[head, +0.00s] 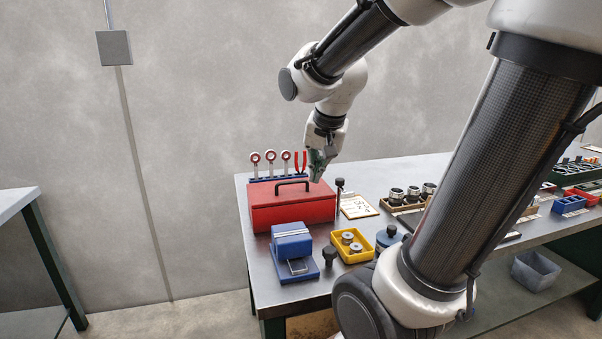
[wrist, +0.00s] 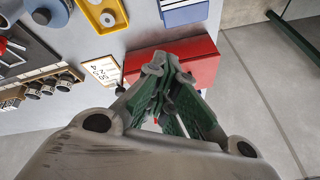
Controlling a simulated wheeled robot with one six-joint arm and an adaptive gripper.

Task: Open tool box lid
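The red tool box (head: 290,208) stands at the left end of the workbench with its lid down. A black handle (head: 292,183) arches over the top of the lid. My gripper (head: 317,178) points down over the right part of the lid, just right of the handle; I cannot tell whether it touches the lid. In the wrist view my gripper (wrist: 166,72) has its fingertips close together, with nothing seen between them. The red box (wrist: 195,58) lies beyond the fingers there, and they hide part of it, with the handle not visible.
A tool rack (head: 280,178) stands behind the box. A blue box-shaped device (head: 291,241) and a yellow tray (head: 352,246) with metal parts are in front. A clipboard (head: 358,206) and a black knob-topped post (head: 340,185) are to the right. The bench's left edge is close to the box.

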